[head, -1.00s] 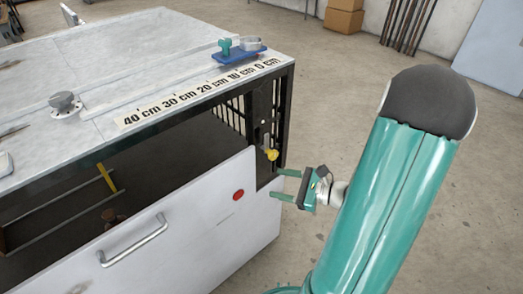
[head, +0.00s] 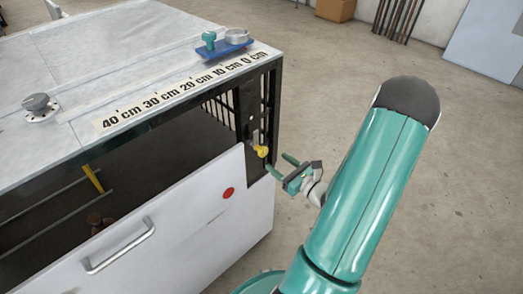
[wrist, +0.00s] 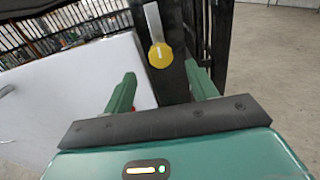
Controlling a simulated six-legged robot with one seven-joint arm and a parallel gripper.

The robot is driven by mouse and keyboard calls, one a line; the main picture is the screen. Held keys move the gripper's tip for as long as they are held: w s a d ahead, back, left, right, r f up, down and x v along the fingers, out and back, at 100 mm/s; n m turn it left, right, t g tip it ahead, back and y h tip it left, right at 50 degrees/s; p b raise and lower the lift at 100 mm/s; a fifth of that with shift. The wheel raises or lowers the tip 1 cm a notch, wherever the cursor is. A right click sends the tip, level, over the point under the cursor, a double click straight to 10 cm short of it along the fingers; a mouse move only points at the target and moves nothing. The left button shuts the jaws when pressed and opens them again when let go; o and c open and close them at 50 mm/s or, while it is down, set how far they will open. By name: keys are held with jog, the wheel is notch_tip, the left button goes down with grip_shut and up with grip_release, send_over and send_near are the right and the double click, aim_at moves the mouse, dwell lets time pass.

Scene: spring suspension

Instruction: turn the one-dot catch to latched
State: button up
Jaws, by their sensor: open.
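A yellow faceted knob (head: 262,151) with a flat grey lever sits on the dark corner post of the cabinet. In the wrist view the knob (wrist: 160,55) carries a small pale mark, too blurred to read as a dot, and its lever (wrist: 153,22) points up, tilted slightly left. It is the only catch I can make out. My gripper (head: 279,163) is open and empty, just right of and below the knob in the head view. In the wrist view the knob appears ahead, between my two fingertips (wrist: 160,78), with no visible contact.
The white front panel (head: 165,225) has a handle (head: 118,245) and a red disc (head: 227,193). The cabinet top (head: 95,60) carries a centimetre scale (head: 182,85), a blue plate (head: 222,49) and a grey knob (head: 37,103).

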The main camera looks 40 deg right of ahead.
aim_at(265, 152)
jog(key=w, duration=0.8)
jog(key=shift+w+a, duration=0.1)
jog(key=shift+w, duration=0.1)
jog(key=shift+c, duration=0.5)
grip_shut()
